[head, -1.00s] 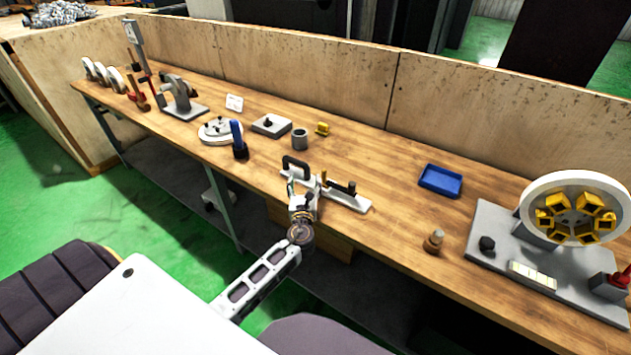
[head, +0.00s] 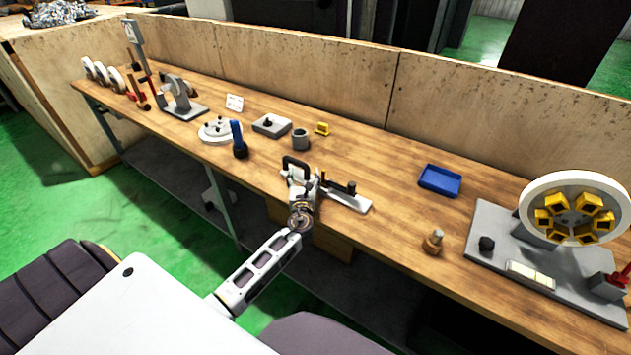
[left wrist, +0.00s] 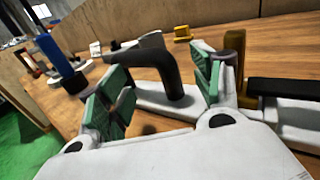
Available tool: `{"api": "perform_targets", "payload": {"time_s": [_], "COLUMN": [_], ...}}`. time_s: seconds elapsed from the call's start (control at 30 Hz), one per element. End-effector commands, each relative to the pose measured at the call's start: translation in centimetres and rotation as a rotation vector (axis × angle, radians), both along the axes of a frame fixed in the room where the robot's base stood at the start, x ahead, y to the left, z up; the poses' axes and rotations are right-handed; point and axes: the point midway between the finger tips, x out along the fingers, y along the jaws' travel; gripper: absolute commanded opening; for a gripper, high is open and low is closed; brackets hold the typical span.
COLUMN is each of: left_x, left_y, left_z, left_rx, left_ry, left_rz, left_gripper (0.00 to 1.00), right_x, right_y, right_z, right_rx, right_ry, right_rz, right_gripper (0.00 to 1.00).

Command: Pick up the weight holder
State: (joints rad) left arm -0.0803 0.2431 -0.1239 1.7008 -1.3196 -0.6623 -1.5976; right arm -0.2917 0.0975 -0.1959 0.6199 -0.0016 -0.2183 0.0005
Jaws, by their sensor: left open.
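A long white base with a black curved handle (head: 293,162) and a black bar lies near the bench's front edge; I take it for the weight holder. In the left wrist view the same black handle (left wrist: 158,62) arches up from the white base (left wrist: 185,112), and a brownish-yellow post (left wrist: 236,58) stands to its right. My left gripper (head: 304,182) is over this piece, and its green-padded fingers (left wrist: 160,88) are open. The handle shows in the gap between the fingers, which do not close on it. My gripper hides part of the base in the head view.
A blue upright tool (head: 238,140), a grey cylinder (head: 300,139) and a small yellow block (head: 322,129) stand to the left and behind. A blue tray (head: 440,180) and a grey-based wheel fixture (head: 540,262) are to the right.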

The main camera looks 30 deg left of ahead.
Motion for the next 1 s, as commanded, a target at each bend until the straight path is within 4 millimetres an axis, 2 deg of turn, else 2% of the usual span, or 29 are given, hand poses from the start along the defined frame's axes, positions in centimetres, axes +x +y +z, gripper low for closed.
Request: {"api": "perform_targets", "payload": {"time_s": [0.3,0.87,1.0], "left_x": [2.2,2.4,2.4], "left_y": [1.3,1.4,1.4], "left_z": [0.0,0.0,0.0], "left_rx": [0.000,0.000,0.000], "left_ry": [0.000,0.001,0.001], "left_rz": [0.000,-0.001,-0.001], "left_gripper": [0.66,0.66,0.48], "right_x": [0.0,-0.5,-0.5], "right_y": [0.3,0.4,0.4], "right_z": [0.1,0.1,0.1], "right_rx": [0.004,0.004,0.004], "right_ry": [0.001,0.006,0.006], "right_rz": [-0.001,-0.001,-0.001], "right_gripper": [0.40,0.40,0.40]}}
